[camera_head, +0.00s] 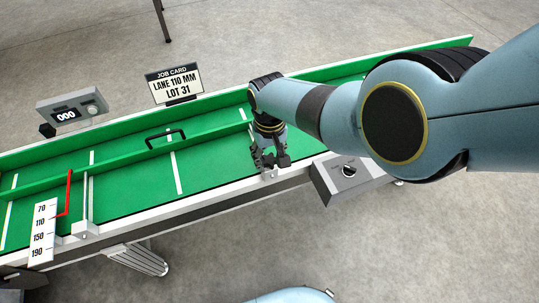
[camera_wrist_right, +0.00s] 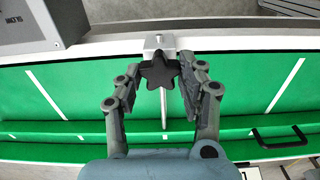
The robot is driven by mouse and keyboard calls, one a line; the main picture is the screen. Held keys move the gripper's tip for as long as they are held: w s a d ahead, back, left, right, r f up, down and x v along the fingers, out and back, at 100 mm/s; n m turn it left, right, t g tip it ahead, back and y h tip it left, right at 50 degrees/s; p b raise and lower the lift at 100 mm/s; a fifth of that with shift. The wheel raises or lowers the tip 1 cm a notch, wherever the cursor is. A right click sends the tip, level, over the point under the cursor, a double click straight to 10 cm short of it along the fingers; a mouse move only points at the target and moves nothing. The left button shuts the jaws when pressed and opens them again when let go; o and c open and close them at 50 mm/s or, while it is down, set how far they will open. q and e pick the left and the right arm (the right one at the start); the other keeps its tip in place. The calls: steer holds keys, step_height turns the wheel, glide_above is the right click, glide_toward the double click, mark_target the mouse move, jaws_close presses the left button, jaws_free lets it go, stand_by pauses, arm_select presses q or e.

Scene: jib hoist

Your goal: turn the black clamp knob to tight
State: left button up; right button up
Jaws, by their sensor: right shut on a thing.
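The black clamp knob (camera_wrist_right: 158,72) is star-shaped. In the right wrist view it sits on a pale metal bracket (camera_wrist_right: 160,43) at the edge of the green conveyor, with a thin rod running inward from it. My right gripper (camera_wrist_right: 161,66) has one finger on each side of the knob and is shut on it. In the head view the right gripper (camera_head: 270,158) reaches down to the near rail, and its fingers hide the knob. How tight the knob is cannot be told. My left gripper is in neither view.
A green guide rail with a black handle (camera_head: 165,138) runs along the green conveyor (camera_head: 205,180). A scale plate (camera_head: 43,232) with a red pointer (camera_head: 68,195) is at left. A grey box with a dial (camera_head: 349,171) is right of the gripper. A job card (camera_head: 174,85) and display (camera_head: 72,112) stand behind.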

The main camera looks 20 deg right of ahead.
steer(key=o, duration=1.1)
steer(key=shift+o, duration=0.2)
